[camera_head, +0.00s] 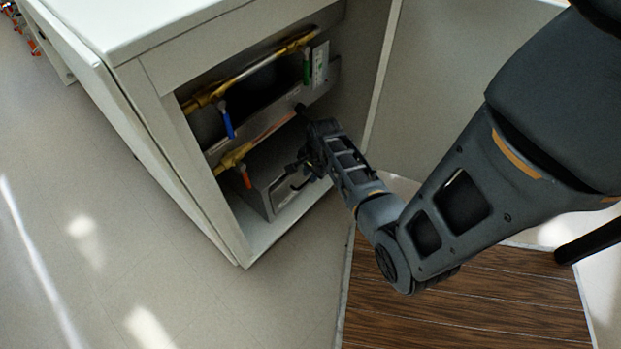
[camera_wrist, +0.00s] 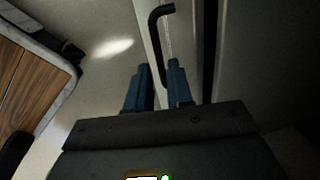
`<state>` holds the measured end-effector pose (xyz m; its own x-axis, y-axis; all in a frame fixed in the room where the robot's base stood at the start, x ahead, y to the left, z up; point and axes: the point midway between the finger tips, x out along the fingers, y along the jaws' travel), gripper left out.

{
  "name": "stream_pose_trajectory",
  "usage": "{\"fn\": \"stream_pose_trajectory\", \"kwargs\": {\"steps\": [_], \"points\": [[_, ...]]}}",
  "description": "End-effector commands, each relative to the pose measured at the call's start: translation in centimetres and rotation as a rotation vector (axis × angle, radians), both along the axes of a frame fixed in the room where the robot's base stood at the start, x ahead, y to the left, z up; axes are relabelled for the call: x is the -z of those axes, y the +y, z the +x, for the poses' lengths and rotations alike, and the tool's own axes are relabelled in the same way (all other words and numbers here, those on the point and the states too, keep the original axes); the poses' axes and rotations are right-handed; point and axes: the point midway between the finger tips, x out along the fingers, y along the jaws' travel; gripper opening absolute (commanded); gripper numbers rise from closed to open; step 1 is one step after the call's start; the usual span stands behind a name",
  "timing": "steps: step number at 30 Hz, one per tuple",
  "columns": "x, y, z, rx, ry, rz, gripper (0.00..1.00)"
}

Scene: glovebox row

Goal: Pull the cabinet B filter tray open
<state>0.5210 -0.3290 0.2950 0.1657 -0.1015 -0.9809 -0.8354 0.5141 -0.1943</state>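The filter tray appears to be the grey metal box (camera_head: 262,172) low inside the open white cabinet (camera_head: 160,75); no letter B is readable. A dark bent bar handle (camera_wrist: 157,45) shows in the wrist view, its lower end lying between my finger lines. My gripper (camera_head: 303,172) is at the front of the grey box in the head view. In the wrist view my gripper (camera_wrist: 154,85) has its two blue fingers apart, with a gap around the handle's line. Whether the fingers touch the handle cannot be told. My gripper partly hides the box front.
Above the box run yellow-ended pipes (camera_head: 265,68) with a blue valve lever (camera_head: 227,122) and an orange lever (camera_head: 246,177). An open cabinet door (camera_head: 440,75) stands right of the opening, near my arm. Wooden flooring (camera_head: 450,305) lies below; pale floor (camera_head: 120,240) is clear at left.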

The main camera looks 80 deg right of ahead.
Motion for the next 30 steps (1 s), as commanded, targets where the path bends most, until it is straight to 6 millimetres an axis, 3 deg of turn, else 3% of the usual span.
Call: {"fn": "stream_pose_trajectory", "kwargs": {"steps": [4, 14, 21, 30], "points": [[1.48, -0.12, 0.23, -0.001, 0.000, 0.000, 0.21], [1.70, -0.14, 0.31, -0.002, 0.000, 0.000, 0.21], [1.70, -0.14, 0.30, -0.002, -0.001, -0.001, 0.00], [1.69, -0.14, 0.30, -0.002, -0.001, -0.001, 0.00]]}}
